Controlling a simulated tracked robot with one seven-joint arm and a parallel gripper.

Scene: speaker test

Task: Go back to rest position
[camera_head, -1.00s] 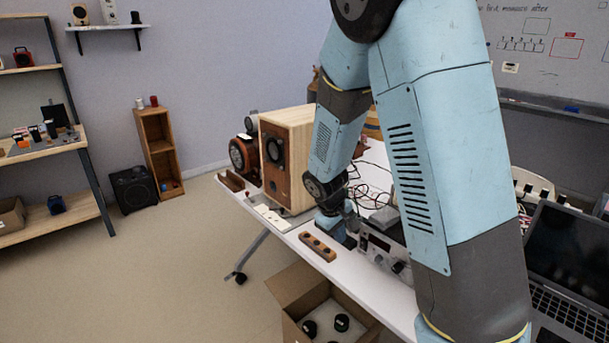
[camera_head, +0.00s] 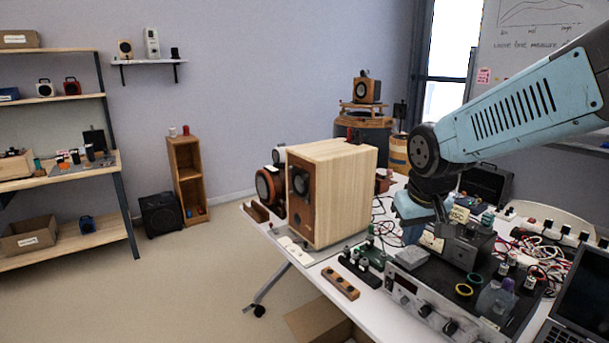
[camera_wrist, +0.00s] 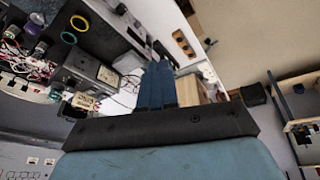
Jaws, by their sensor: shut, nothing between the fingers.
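My gripper (camera_wrist: 159,72) shows in the wrist view as two dark blue fingers lying together, with nothing between them. In the head view my light blue arm comes in from the right edge and bends down at a dark joint over the white table (camera_head: 386,328). The arm's lower end is above the back of the table, right of a wooden box speaker (camera_head: 345,195) and apart from it. The fingertips are hard to make out there among the equipment.
A grey instrument (camera_head: 420,300) with knobs, loose cables and a laptop (camera_head: 585,310) crowd the table's right side. A wooden block with holes (camera_head: 341,283) lies at the front edge. A cardboard box (camera_head: 315,322) stands below. The floor at left is clear.

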